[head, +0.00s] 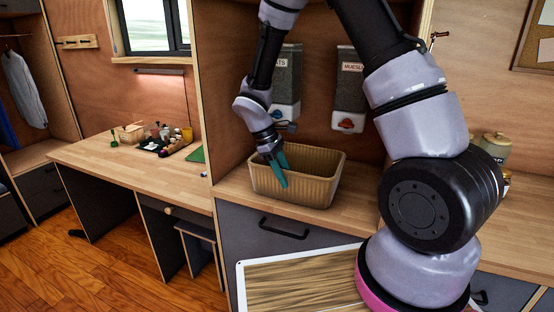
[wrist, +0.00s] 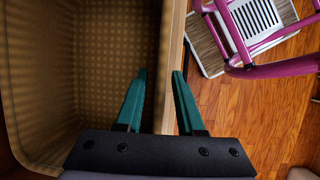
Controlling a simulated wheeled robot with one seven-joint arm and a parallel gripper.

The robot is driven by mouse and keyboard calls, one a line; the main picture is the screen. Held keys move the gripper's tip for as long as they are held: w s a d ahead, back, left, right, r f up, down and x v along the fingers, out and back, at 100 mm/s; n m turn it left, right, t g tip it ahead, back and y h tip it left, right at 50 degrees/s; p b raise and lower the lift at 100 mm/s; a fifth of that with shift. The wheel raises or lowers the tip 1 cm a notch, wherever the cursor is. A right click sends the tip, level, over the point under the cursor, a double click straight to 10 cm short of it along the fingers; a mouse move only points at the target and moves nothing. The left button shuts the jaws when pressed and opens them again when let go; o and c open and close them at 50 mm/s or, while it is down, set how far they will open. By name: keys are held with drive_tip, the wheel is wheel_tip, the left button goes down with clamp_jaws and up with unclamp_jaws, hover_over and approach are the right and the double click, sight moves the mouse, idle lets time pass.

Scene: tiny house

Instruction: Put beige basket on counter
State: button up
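The beige basket (head: 310,190) stands upright and empty-looking on the wooden counter (head: 355,212), below two wall dispensers. My gripper (head: 278,168) is at the basket's left front side, pointing down. In the wrist view the basket (wrist: 105,70) fills the left, and my gripper (wrist: 159,75) has its teal fingers on either side of the basket's rim. The left finger is over the inside and the right finger is at the outer side. A gap shows between the left finger and the rim. How deep the fingers reach is hard to tell.
A cereal dispenser (head: 349,90) and another dispenser (head: 287,85) hang behind the basket. A partition panel rises left of it. A lower desk (head: 130,165) with small items stands further left. Jars (head: 494,147) stand at right. Wooden floor (wrist: 260,100) is free below.

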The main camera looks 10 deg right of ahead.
drive_tip(key=v, duration=0.9)
